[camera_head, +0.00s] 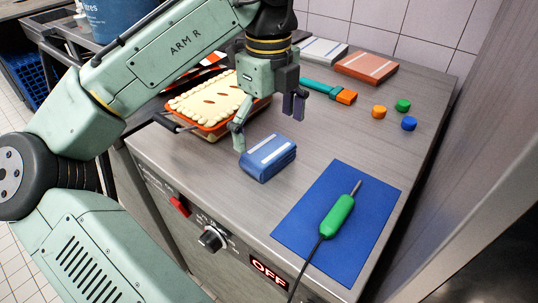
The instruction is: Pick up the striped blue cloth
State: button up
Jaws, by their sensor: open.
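The striped blue cloth (267,162) is a folded dark blue block with pale stripes on top. It lies on the grey worktop in the middle of the head view, near the front edge. My gripper (269,124) hangs from my arm just behind and above the cloth, with its fingers spread wide and nothing between them. The left fingertip shows close to the cloth's back left corner; I cannot tell whether they touch.
A baking dish (206,127) stands left. A teal and orange tool (330,91), striped red cloth (366,68), striped white cloth (323,51) and small caps (379,112) lie behind. A green-handled tool (337,215) rests on a blue mat (300,208) at right. Bare worktop separates them.

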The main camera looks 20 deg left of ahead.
aim_at(270, 149)
jog(key=shift+d+f, duration=0.15)
jog(key=shift+f, duration=2.5)
jog(key=c, duration=1.1)
